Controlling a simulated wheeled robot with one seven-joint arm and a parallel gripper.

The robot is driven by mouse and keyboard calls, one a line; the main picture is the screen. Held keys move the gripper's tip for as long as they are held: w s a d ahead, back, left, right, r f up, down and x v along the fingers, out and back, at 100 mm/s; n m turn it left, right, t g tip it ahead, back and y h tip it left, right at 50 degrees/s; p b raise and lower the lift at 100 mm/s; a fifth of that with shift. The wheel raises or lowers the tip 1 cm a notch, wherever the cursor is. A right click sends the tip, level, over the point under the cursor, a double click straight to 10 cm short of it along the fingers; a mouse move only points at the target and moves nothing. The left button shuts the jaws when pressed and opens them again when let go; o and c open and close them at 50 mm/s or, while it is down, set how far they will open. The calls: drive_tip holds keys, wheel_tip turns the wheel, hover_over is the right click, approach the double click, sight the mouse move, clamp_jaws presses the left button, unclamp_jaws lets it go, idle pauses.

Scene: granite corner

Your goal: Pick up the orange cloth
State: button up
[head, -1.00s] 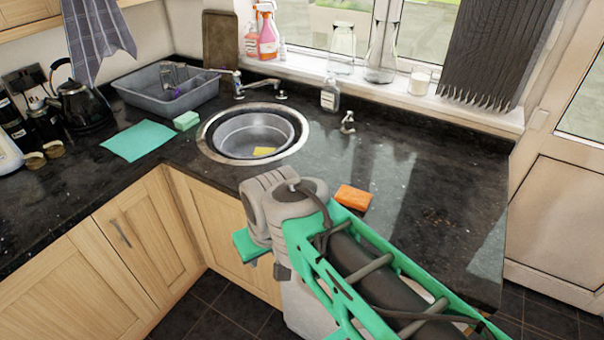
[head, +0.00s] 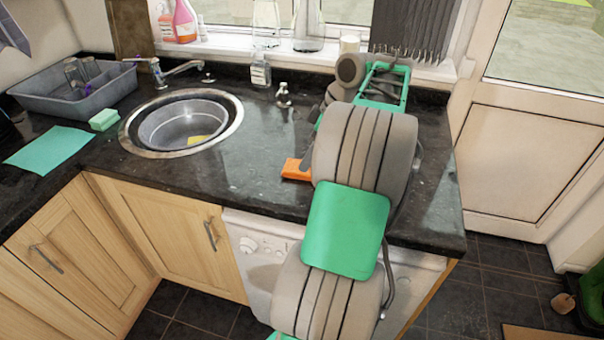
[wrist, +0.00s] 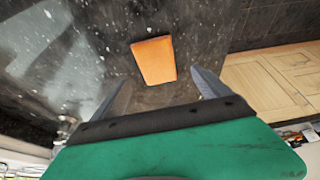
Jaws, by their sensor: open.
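The orange cloth (head: 295,170) lies on the dark granite counter to the right of the sink, partly hidden behind my arm in the head view. In the wrist view the orange cloth (wrist: 154,60) lies flat as a small rectangle beyond and between my fingertips. My gripper (wrist: 157,85) is open and empty, its two grey fingers spread wide. The cloth appears apart from both fingers. In the head view my arm hides most of the gripper; a grey finger shows beside the cloth.
The sink (head: 128,137) holds a round bowl (head: 183,128) with a yellow item in it. A teal cloth (head: 48,149) and teal sponge (head: 104,119) lie left. The counter's front edge is above a white appliance (head: 262,248).

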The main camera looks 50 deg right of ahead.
drive_tip(key=x, duration=0.4)
drive_tip(key=b+x, duration=0.1)
drive_tip(key=x, duration=0.1)
drive_tip(key=shift+d+f, duration=0.1)
drive_tip(key=shift+d, duration=0.15)
drive_tip(key=shift+f, duration=0.15)
drive_tip(key=c, duration=1.5)
